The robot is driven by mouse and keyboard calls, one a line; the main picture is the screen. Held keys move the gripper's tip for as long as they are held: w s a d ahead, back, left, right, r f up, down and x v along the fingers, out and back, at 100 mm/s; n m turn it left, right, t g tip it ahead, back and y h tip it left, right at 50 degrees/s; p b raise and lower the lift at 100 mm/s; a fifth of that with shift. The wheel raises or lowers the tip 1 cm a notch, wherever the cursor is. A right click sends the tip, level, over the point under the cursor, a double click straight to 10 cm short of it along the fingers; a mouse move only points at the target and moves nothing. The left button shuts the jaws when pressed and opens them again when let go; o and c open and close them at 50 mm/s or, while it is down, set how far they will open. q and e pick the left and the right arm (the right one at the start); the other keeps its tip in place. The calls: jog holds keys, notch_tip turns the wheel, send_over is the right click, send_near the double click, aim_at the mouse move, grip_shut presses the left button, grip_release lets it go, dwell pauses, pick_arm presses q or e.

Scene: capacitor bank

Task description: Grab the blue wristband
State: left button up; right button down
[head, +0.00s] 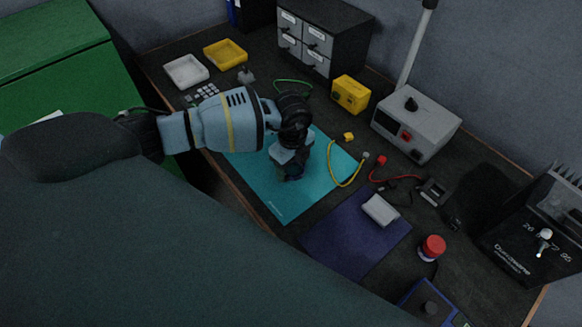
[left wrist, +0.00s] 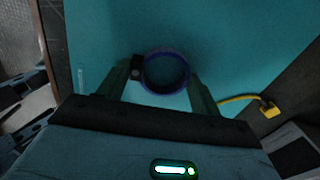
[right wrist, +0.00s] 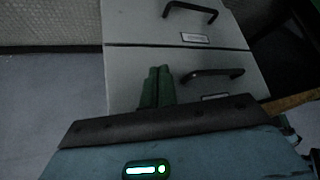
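The blue wristband (left wrist: 165,91) is a dark blue ring with a small dark block on its left side, on the teal mat (left wrist: 100,35). My left gripper (left wrist: 164,75) is open, with one finger on each side of the band; I cannot tell whether the fingers touch it. In the head view my left gripper (head: 290,172) points down over the teal mat (head: 254,178) and mostly hides the band. My right gripper (right wrist: 157,82) is shut and empty, in front of a grey drawer unit (right wrist: 140,65). It is out of the head view.
A yellow cord (head: 332,168) lies at the mat's right edge. A purple mat (head: 345,240) with a grey box (head: 380,210), a red button (head: 433,247) and a grey power unit (head: 415,120) lie farther right. Yellow (head: 224,54) and white (head: 185,71) trays sit at the back left.

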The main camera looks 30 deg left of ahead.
pick_arm(q)
jog(key=c, duration=0.3)
pick_arm(e)
jog(key=shift+s, duration=0.2)
pick_arm(q)
jog(key=shift+r, duration=0.1)
jog(key=shift+r, duration=0.6)
notch_tip(320, 180, up, 2)
jog(key=shift+r, duration=0.2)
jog(key=s+d, duration=0.2)
jog(key=s, duration=0.2)
jog(key=s+d+p, duration=0.1)
jog(key=s+d, duration=0.1)
jog(key=s, duration=0.2)
jog(key=s+d+r, duration=0.1)
jog(key=s+d, duration=0.1)
jog(key=s, duration=0.2)
jog(key=shift+s+d, duration=0.35)
jog(key=shift+s+d+r, duration=0.1)
jog(key=shift+s+d, duration=0.2)
jog(key=shift+s, duration=0.5)
pick_arm(e)
jog(key=shift+w+r, duration=0.3)
jog(key=shift+r, duration=0.45)
pick_arm(q)
jog(key=shift+d, duration=0.2)
pick_arm(e)
jog(key=shift+s+d, duration=0.1)
